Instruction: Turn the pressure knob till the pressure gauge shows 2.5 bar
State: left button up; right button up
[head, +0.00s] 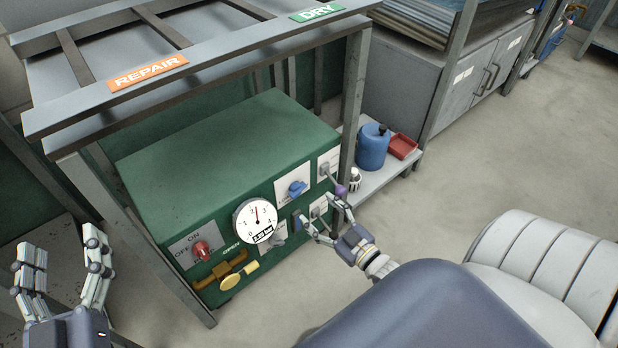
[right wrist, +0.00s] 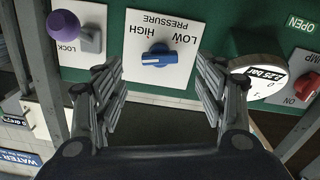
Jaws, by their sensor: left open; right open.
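The blue pressure knob (head: 297,188) sits on a white plate on the front of the green machine. In the right wrist view the knob (right wrist: 160,57) is upside down, with LOW, HIGH and PRESSURE printed on its plate. The round pressure gauge (head: 250,212) has a dark needle pointing near the top; its label reads 2.25 bar in the right wrist view (right wrist: 272,84). My right gripper (head: 319,211) is open in front of the machine. Its fingers (right wrist: 159,72) spread on either side of the knob; contact is not visible. My left gripper (head: 64,256) is open and empty at the lower left.
A red ON/OFF switch (head: 201,249), a yellow handle (head: 230,282) and a purple-knobbed lock (head: 341,190) are on the machine's front. A metal rack frame (head: 352,100) stands around it. A blue canister (head: 372,147) and red tray (head: 402,146) stand right. The floor is clear.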

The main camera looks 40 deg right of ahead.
jog(key=shift+s+d, duration=0.15)
jog(key=shift+s, duration=1.9)
